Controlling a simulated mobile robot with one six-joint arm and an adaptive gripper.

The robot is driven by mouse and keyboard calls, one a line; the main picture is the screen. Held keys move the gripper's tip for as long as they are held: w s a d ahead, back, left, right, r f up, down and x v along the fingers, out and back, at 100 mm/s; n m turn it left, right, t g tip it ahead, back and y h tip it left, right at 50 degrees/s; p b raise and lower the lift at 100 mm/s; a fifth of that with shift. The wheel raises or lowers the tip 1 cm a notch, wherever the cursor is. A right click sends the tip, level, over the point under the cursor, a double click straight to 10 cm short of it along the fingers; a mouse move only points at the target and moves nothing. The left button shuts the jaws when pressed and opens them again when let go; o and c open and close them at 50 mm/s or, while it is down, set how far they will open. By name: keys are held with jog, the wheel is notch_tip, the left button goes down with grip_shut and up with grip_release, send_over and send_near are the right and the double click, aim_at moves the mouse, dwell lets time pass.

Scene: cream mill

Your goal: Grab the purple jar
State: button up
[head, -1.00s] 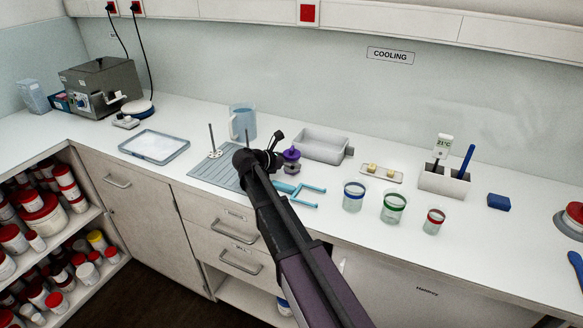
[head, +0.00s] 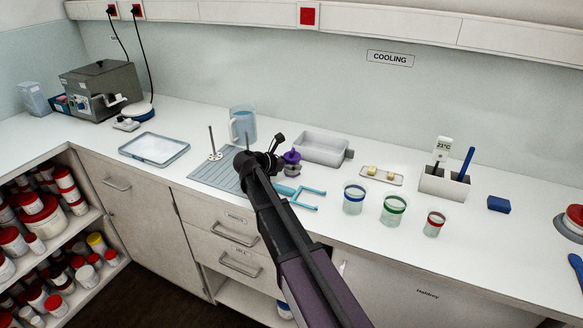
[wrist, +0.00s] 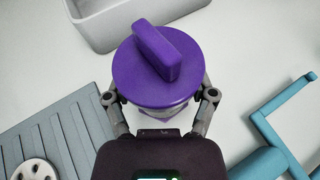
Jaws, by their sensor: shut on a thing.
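The purple jar (wrist: 180,84) has a round purple lid with a raised bar handle and a clear body mostly hidden under the lid in the wrist view. In the head view the purple jar (head: 292,158) stands at the end of my arm, in front of the grey tray. My gripper (wrist: 158,104) has a finger on each side of the jar, below the lid, and is shut on it. In the head view my gripper (head: 277,163) is partly hidden behind my own arm. The jar looks upright; I cannot tell whether its base touches the counter.
A grey tray (head: 349,144) is just behind the jar. A grey ribbed mat (head: 205,172) lies left, a teal forked tool (head: 308,192) right. Beakers with blue (head: 354,185), green (head: 394,196) and red (head: 436,214) rims stand further right. A clear jug (head: 243,113) stands behind the mat.

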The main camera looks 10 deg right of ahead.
aim_at(292, 153)
jog(key=shift+r, duration=0.15)
notch_tip(292, 153, up, 2)
jog(key=shift+p, duration=1.2)
jog(key=shift+r+p, duration=0.8)
jog(key=shift+r, duration=0.05)
jog(key=s+a, duration=0.1)
jog(key=s, duration=0.4)
jog(key=s+a, duration=0.2)
jog(key=s, duration=0.3)
jog(key=s+a+r+p, duration=0.1)
jog(key=s, duration=0.4)
jog(key=shift+s+a, duration=0.15)
jog(key=shift+s, duration=0.05)
